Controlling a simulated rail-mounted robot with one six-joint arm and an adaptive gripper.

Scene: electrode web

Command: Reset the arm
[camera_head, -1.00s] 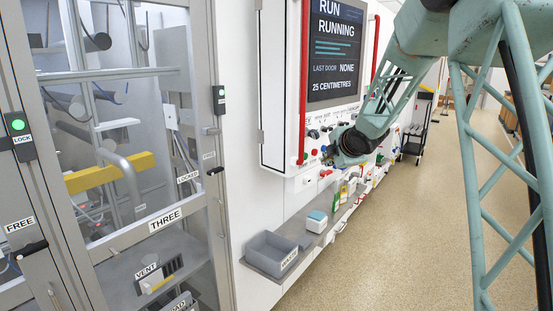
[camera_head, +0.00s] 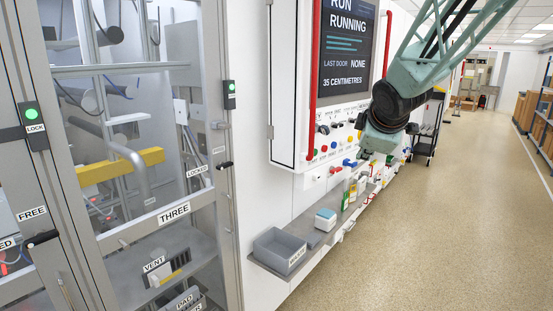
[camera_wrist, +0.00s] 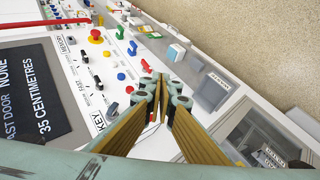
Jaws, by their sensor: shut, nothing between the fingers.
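My gripper (camera_wrist: 163,86) is shut and empty in the wrist view, its two tan fingers close together in front of the control panel. In the head view my arm comes down from the upper right, and its wrist end (camera_head: 382,138) hangs in front of the panel's lower right side, above the shelf. The fingers are hard to make out there. The screen (camera_head: 347,45) reads RUN RUNNING, last door NONE, 35 CENTIMETRES.
A control panel (camera_head: 299,100) with red bars, knobs and buttons stands on the wall. Below it, a shelf holds a grey bin (camera_head: 279,251) and a white-blue box (camera_head: 325,219). Glazed door THREE (camera_head: 174,212) is at left.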

